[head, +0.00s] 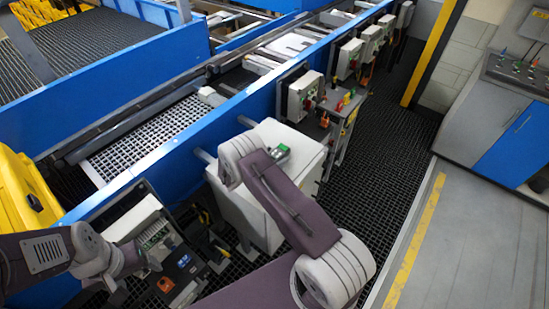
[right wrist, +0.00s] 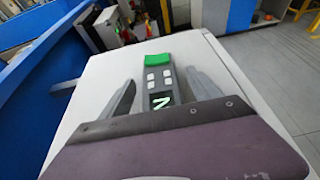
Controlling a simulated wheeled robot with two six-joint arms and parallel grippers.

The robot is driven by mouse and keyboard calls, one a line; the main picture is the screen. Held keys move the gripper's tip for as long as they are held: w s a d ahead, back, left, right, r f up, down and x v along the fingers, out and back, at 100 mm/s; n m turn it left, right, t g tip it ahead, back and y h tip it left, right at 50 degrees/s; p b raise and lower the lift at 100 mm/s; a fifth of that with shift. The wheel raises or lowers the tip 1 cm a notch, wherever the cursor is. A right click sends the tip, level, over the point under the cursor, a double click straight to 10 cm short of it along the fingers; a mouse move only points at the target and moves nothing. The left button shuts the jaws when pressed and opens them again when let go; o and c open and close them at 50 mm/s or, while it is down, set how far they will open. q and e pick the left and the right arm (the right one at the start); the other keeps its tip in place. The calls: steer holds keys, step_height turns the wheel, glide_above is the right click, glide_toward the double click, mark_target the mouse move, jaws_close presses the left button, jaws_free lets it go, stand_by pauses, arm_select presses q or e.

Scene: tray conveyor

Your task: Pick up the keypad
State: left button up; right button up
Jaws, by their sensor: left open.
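The keypad (right wrist: 158,82) is a slim grey handheld with a bright green end, pale buttons and a dark screen. It lies on top of the white cabinet (right wrist: 100,72). In the head view the keypad (head: 279,153) shows just beyond my right wrist. My right gripper (right wrist: 160,78) is open, with one finger on each side of the keypad and a gap on both sides. Its fingers are hidden behind my arm in the head view. My left gripper (head: 140,262) is at the lower left of the head view, open, by an open control box, away from the keypad.
The blue conveyor rail (head: 150,160) runs along the cabinet's left side. An open control box (head: 183,262) stands at lower left. A small stand (head: 345,110) with coloured parts is behind the cabinet. The yellow-lined floor (head: 470,240) at right is clear.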

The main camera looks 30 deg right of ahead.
mark_target(274, 155)
jaws_close()
steer(key=shift+r, duration=0.1)
steer(key=shift+r+b, duration=0.3)
steer(key=shift+r, duration=0.2)
step_height(274, 155, up, 3)
steer(key=shift+f+b, duration=0.1)
steer(key=shift+b, duration=0.5)
steer(key=s+d+r+b, duration=0.1)
steer(key=d+r+b, duration=0.2)
steer(key=d+r, duration=0.4)
steer(key=shift+s+d, duration=0.4)
steer(key=shift+d, duration=1.85)
